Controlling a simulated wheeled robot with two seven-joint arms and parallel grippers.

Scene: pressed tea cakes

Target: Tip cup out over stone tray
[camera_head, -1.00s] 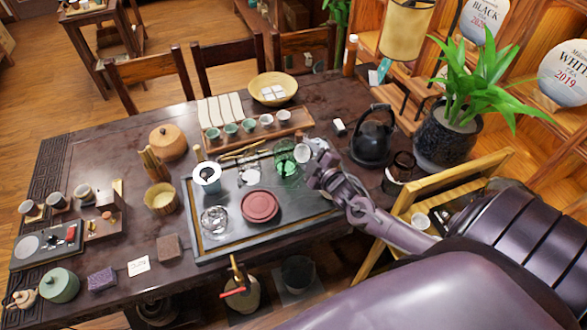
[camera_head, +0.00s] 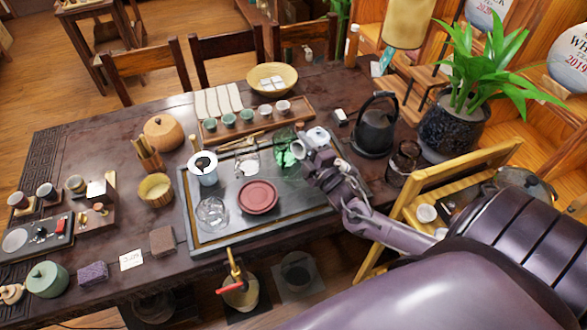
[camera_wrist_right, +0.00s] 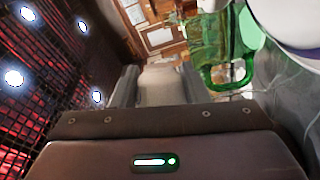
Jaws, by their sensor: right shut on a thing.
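My right gripper (camera_head: 314,150) is at the back right of the dark stone tray (camera_head: 300,206). It is shut on a pale cup (camera_head: 316,138), mostly hidden by the fingers in the head view. In the right wrist view the cup (camera_wrist_right: 162,86) shows as a beige body between the two fingers. A green glass pitcher (camera_head: 287,154) stands just left of the gripper; its handle shows in the right wrist view (camera_wrist_right: 232,74). I cannot tell whether anything is in the cup. My left gripper is not in view.
The tray carries a round red tea cake or dish (camera_head: 258,198), a clear glass vessel (camera_head: 212,214) and a white strainer cup (camera_head: 203,167). A row of small cups on a wooden board (camera_head: 300,111) is behind. A black kettle (camera_head: 376,130) stands right of the gripper.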

